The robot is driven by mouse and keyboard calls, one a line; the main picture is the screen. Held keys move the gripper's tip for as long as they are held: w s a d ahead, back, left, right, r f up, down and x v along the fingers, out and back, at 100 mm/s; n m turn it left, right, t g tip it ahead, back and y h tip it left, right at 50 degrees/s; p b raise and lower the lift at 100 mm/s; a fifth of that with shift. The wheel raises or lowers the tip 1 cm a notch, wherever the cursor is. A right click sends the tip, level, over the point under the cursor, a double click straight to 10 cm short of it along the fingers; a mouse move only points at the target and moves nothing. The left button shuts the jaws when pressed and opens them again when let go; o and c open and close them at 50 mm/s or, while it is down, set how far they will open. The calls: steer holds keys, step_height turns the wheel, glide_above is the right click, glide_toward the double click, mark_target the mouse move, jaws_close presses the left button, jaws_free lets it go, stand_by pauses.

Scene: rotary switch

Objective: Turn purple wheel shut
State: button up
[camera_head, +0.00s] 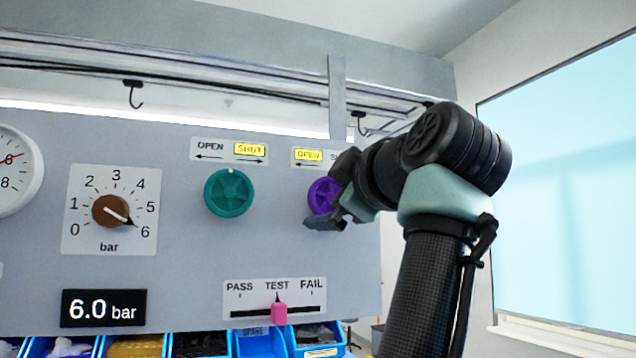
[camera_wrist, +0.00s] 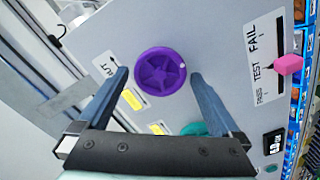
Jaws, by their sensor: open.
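The purple wheel (camera_head: 322,196) is mounted on the grey panel, to the right of the teal wheel (camera_head: 230,193). The label above it (camera_head: 308,155) has OPEN lit yellow; its right part is hidden behind my arm. My gripper (camera_head: 333,194) is at the purple wheel in the head view and covers its right side. In the wrist view the purple wheel (camera_wrist: 161,72) lies between the two spread fingers of my gripper (camera_wrist: 158,78), with a white mark on its right rim. The fingers are open; I cannot tell whether they touch the rim.
A brown knob (camera_head: 112,210) points near 6 on its bar scale. A display (camera_head: 103,308) reads 6.0 bar. A pink slider (camera_head: 279,313) stands at TEST below the wheels. Blue bins (camera_head: 262,342) line the bottom. The teal wheel's label (camera_head: 230,149) has SHUT lit.

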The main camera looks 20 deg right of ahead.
steer(key=shift+w, duration=0.15)
steer(key=c, duration=1.2)
steer(key=shift+c, duration=0.2)
